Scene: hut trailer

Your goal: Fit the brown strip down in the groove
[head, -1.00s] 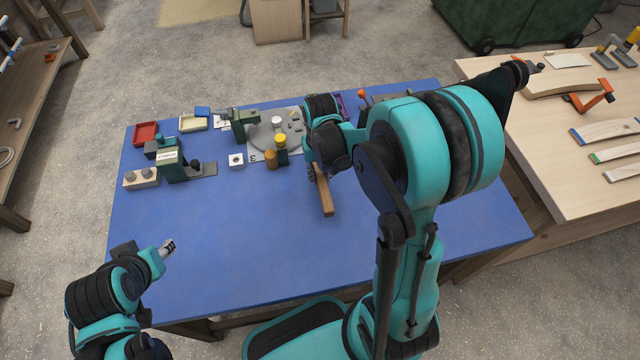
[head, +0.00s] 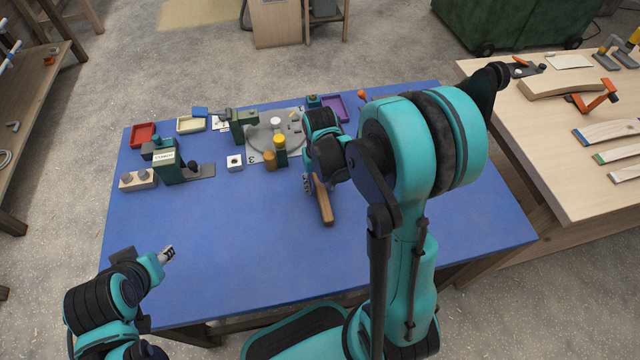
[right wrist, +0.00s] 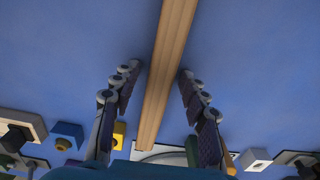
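A brown wooden strip (head: 324,203) shows in the head view on the blue table, below and beside my right gripper (head: 308,184). In the right wrist view the long brown strip (right wrist: 168,60) runs from the top edge down between the two fingers of my right gripper (right wrist: 160,72). Blue table shows between the strip and each fingertip, so the fingers are open around it. I cannot make out a groove. My left gripper (head: 168,253) is over the table's front left, away from the strip; its opening is too small to tell.
The blue table (head: 220,230) has free room in front. Behind stand a grey disc (head: 262,138), a yellow-topped post (head: 280,148), a white block (head: 235,162), a green fixture (head: 167,163) and a purple tray (head: 334,106). A wooden bench (head: 560,140) is at right.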

